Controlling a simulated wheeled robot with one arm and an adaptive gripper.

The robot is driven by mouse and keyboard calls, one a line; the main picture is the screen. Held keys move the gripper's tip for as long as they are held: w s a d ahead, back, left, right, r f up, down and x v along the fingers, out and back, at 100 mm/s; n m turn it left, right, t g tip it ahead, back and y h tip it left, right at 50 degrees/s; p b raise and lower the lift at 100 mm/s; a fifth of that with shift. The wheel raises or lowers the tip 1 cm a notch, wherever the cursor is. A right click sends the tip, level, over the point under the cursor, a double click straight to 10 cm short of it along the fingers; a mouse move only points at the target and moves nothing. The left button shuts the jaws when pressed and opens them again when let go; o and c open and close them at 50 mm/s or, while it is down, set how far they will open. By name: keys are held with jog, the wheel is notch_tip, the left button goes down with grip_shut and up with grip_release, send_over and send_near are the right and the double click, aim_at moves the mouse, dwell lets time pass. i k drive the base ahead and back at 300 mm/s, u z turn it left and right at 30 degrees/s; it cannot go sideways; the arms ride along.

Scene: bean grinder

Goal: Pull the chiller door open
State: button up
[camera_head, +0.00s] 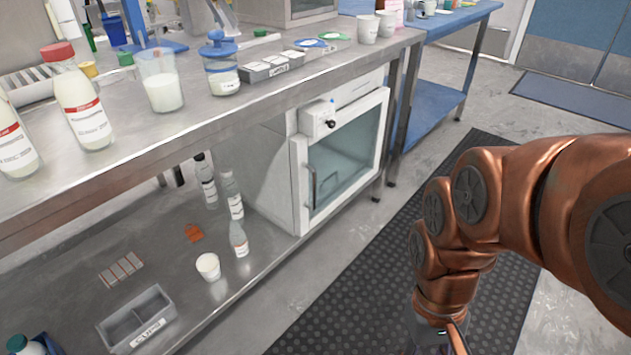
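The chiller is a white cabinet under the metal bench, with a white-framed glass door (345,160) that looks shut. Its dark vertical handle (313,188) is on the left side of the door. A white control box with a black knob (331,124) sits at the top left of the chiller front. My copper-coloured arm comes in from the right and bends down over the black mat. My gripper (440,340) is at the bottom edge, mostly cut off, to the right of the door and apart from it. Its fingers cannot be made out.
Milk bottles and jars crowd the bench top (215,115). The black mat (345,285) before the door is clear apart from my arm.

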aim_at(298, 143)
jog(key=k, duration=0.6)
jog(key=z, duration=1.25)
jog(key=i, duration=1.1)
jog(key=u, duration=2.9)
